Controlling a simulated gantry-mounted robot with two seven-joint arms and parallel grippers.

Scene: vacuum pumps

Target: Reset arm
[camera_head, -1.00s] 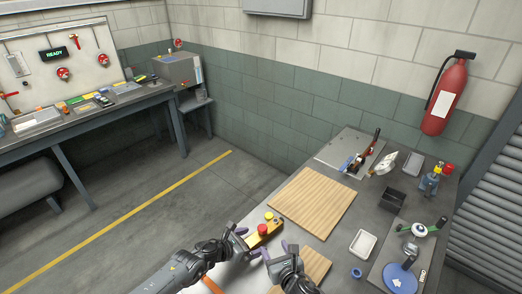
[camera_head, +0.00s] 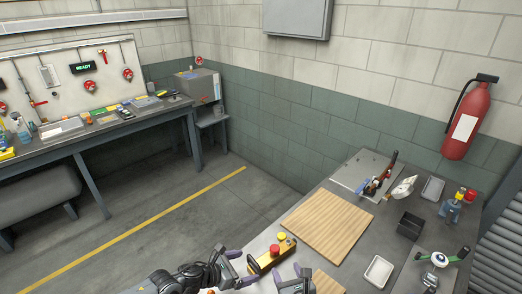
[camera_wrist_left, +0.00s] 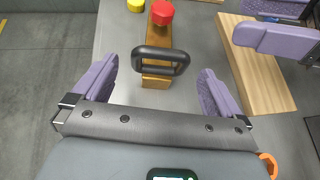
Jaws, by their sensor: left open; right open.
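Whether the fingers are level with the handle I cannot tell. My right gripper (camera_head: 290,277) is open and empty, to the right of the box, partly cut off below. It also shows at the upper right of the left wrist view (camera_wrist_left: 247,20).
A wooden board (camera_head: 329,226) lies on the grey table, with a second board (camera_head: 327,283) near my right gripper. A white tray (camera_head: 378,271), a black bin (camera_head: 411,226) and a pump part (camera_head: 435,287) lie to the right. A workbench (camera_head: 90,134) stands at the far left.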

